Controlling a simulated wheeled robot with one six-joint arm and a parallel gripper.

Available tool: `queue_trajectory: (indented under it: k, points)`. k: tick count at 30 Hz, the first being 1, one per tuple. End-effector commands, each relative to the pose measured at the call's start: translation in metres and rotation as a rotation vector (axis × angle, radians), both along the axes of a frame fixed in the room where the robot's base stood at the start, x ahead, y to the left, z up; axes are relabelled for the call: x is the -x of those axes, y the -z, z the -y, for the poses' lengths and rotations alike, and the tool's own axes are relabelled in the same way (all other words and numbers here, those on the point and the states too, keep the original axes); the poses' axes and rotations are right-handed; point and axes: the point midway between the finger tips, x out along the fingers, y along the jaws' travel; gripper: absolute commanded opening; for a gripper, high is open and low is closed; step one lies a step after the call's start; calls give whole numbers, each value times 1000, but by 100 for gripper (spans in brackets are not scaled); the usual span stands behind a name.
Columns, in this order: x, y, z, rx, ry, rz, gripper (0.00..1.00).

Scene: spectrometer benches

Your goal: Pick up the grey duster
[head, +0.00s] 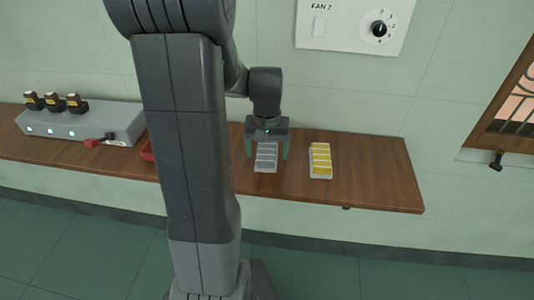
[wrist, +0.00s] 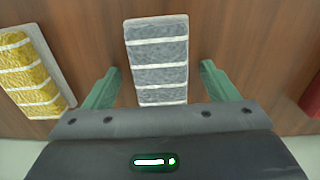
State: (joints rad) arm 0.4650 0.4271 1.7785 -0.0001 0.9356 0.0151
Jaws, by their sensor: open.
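The grey duster (head: 266,158) lies on the wooden bench, with pale stripes across its grey top. It also shows in the wrist view (wrist: 158,76), upright in the picture and between the two green fingers. My gripper (head: 267,150) is open and sits over the near part of the bench, with one finger to each side of the duster. In the wrist view my gripper's fingertips (wrist: 161,71) are apart from the duster, with a gap on both sides. The duster's lower end meets the gripper body's edge in that view.
A yellow duster (head: 320,160) lies to the right on the wooden bench (head: 385,175). A red object (head: 147,151) is partly hidden behind my arm. A grey box (head: 75,122) with switches stands at the left. A wall panel with a knob (head: 379,29) is above.

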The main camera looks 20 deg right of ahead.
Motion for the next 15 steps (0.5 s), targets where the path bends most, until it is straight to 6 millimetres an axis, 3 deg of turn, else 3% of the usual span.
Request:
queue_trajectory:
  k: [3, 10, 15]
  points:
    - [0, 0, 0, 0, 0, 0, 76]
    - [0, -1, 0, 0, 0, 0, 31]
    - [0, -1, 0, 0, 0, 0, 30]
